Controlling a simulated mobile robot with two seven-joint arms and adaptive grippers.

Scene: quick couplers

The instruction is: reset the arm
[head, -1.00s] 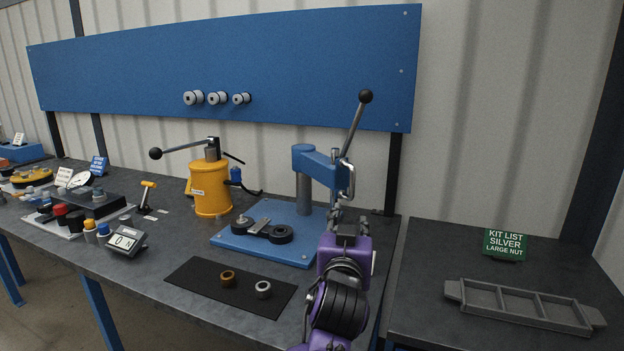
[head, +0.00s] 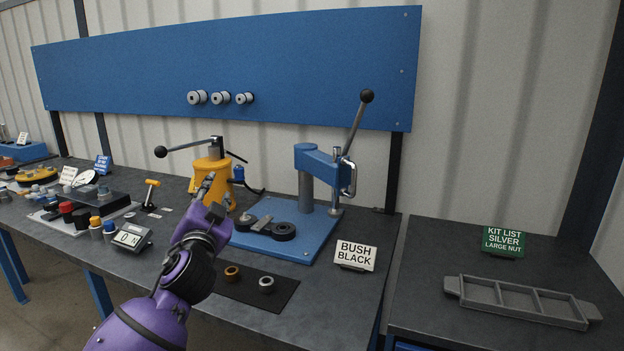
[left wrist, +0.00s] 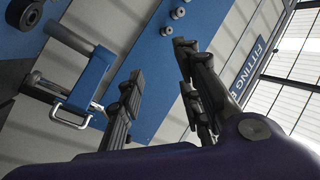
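My left gripper (head: 207,188) is at the end of the purple arm, raised in front of the yellow pump-like device (head: 213,168) in the head view. In the left wrist view its two dark fingers (left wrist: 158,90) stand apart with nothing between them. The blue lever press (head: 318,160) stands to the right of the gripper, and part of it shows in the left wrist view (left wrist: 84,88). My right gripper is in neither view.
A black mat (head: 252,291) with a brown ring (head: 232,272) and a silver ring (head: 266,284) lies near the front. A "BUSH BLACK" sign (head: 355,255) stands right of the press. A grey divided tray (head: 522,302) lies on the right bench. Clutter fills the left bench.

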